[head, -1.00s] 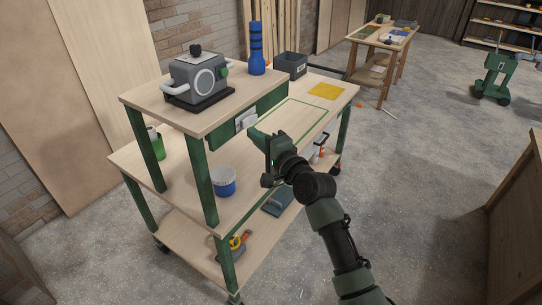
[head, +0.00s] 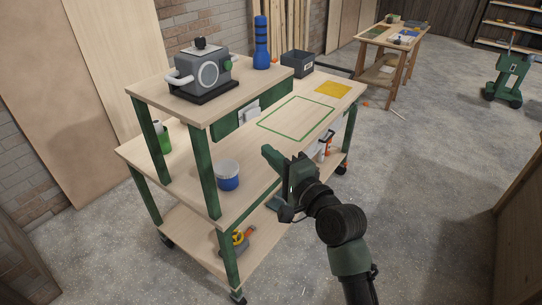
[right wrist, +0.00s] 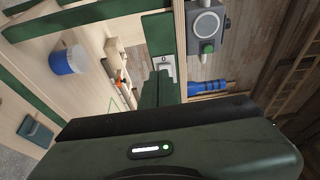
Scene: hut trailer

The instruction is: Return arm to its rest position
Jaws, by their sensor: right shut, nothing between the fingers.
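My right arm (head: 345,240) reaches in from the bottom right in the head view. Its dark green right gripper (head: 272,154) is shut and empty, in front of the front edge of the workbench cart (head: 205,260). In the right wrist view the two fingers (right wrist: 157,88) lie together with nothing between them. My left gripper is not in view.
The cart holds a grey machine (head: 202,74), a blue bottle (head: 261,42), a grey bin (head: 297,64), a blue-white cup (head: 228,176) and a yellow sheet (head: 332,89). A green-outlined area on it is bare. Open floor (head: 420,190) lies to the right.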

